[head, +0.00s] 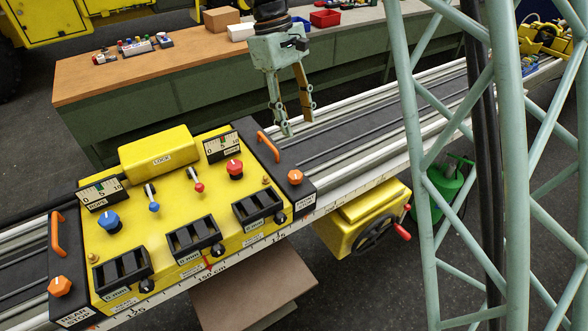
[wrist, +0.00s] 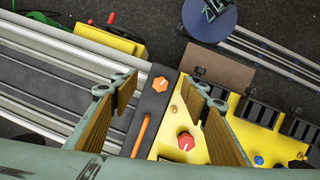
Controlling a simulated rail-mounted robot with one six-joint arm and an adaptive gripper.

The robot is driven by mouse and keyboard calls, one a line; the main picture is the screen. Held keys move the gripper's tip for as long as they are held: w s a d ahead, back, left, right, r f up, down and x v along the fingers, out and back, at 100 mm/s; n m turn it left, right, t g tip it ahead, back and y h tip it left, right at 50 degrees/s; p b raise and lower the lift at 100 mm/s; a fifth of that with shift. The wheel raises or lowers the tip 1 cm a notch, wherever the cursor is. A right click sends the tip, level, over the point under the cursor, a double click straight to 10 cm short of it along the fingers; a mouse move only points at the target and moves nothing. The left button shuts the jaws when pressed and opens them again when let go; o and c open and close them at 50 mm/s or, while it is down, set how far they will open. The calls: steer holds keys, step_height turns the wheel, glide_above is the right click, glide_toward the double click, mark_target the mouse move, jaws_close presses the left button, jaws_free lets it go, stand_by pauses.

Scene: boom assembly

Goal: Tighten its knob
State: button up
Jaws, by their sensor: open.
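The yellow carriage panel (head: 160,215) sits on the rail between two dark stop plates. The right stop plate carries an orange knob (head: 295,177) and an orange handle (head: 268,146); the left one, labelled REAR STOP, carries another orange knob (head: 60,286). My gripper (head: 297,126) is open and empty, pointing down over the rail, to the right of and behind the panel, apart from the right knob. In the wrist view my gripper (wrist: 162,86) has its fingers spread, with the right plate's orange knob (wrist: 160,83) seen in the gap between them, farther off.
The panel also has a blue knob (head: 109,221), a red knob (head: 234,169), two small levers and black slotted blocks. A yellow box with a handwheel (head: 370,235) hangs below the rail. A green lattice frame (head: 515,150) stands at right. The rail beyond my gripper is clear.

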steer(key=n+h+p, duration=0.1)
steer(key=n+p, duration=0.1)
glide_above(295, 174)
steer(key=w+a, duration=0.4)
steer(key=a, duration=0.1)
step_height(295, 174, down, 8)
steer(key=shift+s+d+g, duration=0.15)
steer(key=shift+s+g, duration=0.1)
steer(key=shift+g, duration=0.05)
steer(key=shift+f, duration=0.1)
steer(key=shift+x, duration=6.85)
steer(key=shift+s, duration=0.1)
steer(key=shift+c, duration=0.2)
steer(key=c, duration=0.8)
